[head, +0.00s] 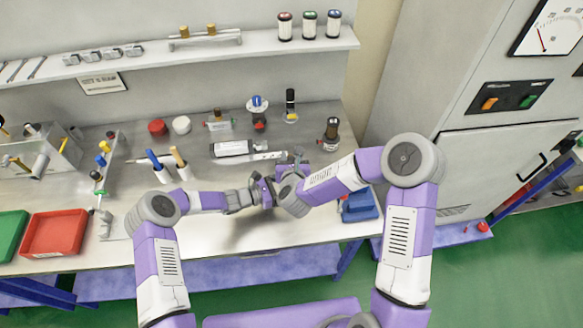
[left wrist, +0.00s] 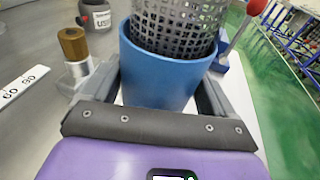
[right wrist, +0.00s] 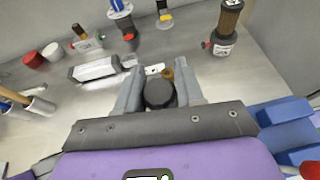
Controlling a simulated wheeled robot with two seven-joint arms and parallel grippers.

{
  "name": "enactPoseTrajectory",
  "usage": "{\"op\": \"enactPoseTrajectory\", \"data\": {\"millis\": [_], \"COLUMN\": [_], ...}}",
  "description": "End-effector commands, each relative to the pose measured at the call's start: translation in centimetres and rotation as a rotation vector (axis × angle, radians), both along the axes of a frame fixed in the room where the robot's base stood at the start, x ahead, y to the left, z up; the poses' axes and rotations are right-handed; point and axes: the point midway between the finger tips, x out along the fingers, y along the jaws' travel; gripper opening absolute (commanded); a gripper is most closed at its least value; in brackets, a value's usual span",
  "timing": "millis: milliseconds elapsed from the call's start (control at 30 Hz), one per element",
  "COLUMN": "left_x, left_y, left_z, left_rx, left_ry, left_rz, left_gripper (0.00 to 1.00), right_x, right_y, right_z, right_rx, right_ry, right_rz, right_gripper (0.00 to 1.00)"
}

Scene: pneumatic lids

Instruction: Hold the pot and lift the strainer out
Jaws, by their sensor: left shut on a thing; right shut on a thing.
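The blue pot (left wrist: 158,72) stands between the fingers of my left gripper (left wrist: 160,92), which is shut on it. The grey mesh strainer (left wrist: 178,25) is upright in the pot, with much of its wall showing above the rim; its top is cut off in the left wrist view. My right gripper (right wrist: 160,90) is shut on a dark round knob (right wrist: 160,94), which looks like the top of the strainer. In the head view my left gripper (head: 258,192) and right gripper (head: 280,184) meet at mid-bench, and they mostly hide the pot and strainer.
A blue block-like item (head: 358,206) lies to the right on the bench. A white cylinder (head: 232,148) lies behind the grippers, and a dark-topped bottle (head: 331,134) stands back right. Red (head: 55,233) and green trays are at left. The front bench middle is clear.

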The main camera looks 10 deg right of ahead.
Motion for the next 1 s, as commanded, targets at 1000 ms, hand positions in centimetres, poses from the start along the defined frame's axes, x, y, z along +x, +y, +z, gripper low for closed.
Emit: {"op": "enactPoseTrajectory", "data": {"millis": [1000], "left_x": [0.0], "left_y": [0.0], "left_z": [0.0], "left_rx": [-0.001], "left_ry": [0.0], "left_rz": [0.0], "left_gripper": [1.0], "right_x": [0.0], "right_y": [0.0], "right_z": [12.0], "right_rx": [0.0], "right_ry": [0.0], "right_rz": [0.001], "right_gripper": [0.0]}}
